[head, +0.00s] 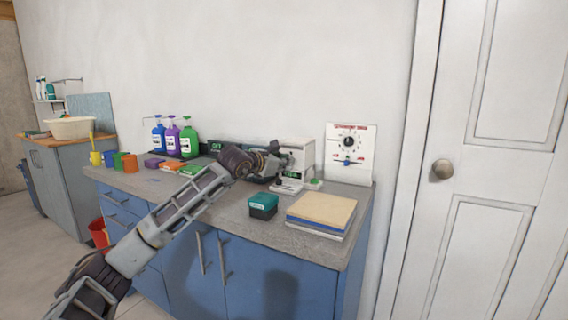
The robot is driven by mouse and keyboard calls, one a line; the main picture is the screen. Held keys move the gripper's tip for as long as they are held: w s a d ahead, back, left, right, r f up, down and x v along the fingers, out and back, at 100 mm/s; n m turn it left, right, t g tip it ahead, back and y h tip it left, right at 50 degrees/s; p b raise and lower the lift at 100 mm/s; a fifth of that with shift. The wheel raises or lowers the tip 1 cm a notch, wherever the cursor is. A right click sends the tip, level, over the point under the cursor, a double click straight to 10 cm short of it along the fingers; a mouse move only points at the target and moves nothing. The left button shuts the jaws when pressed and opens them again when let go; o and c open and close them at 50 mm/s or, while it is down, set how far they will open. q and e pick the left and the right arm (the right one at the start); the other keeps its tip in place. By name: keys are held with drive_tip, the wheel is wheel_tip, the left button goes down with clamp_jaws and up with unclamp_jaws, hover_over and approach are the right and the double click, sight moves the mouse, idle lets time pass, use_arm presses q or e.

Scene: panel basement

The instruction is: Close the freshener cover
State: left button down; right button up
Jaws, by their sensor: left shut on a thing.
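A white box-like freshener unit (299,150) stands at the back of the grey counter, against the wall. Its lower front part with a green label, which looks like the freshener cover (288,186), sits low in front of it. My left gripper (276,163) reaches across the counter from the left and is at the unit's left front side. Its jaws are shut on what looks like the cover, but the contact is small and partly hidden by the dark gripper body. My right gripper is not in view.
A teal box (263,206) and a stack of boards (321,213) are near the counter's front right. A white dial panel (349,153) stands behind. Several pump bottles (173,138), cups (118,160) and coloured blocks (172,166) are left. A door (490,170) is at right.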

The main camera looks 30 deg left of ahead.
use_arm(q)
drive_tip(key=c, duration=1.6)
unclamp_jaws()
wheel_tip(320, 180, down, 2)
drive_tip(key=shift+d+f, duration=0.15)
drive_tip(key=shift+o, duration=1.3)
drive_tip(key=shift+w, duration=0.2)
drive_tip(key=shift+w+f, duration=0.1)
drive_tip(key=shift+w, duration=0.1)
drive_tip(key=shift+s+r, duration=0.2)
drive_tip(key=shift+r, duration=0.15)
drive_tip(key=shift+s, duration=0.1)
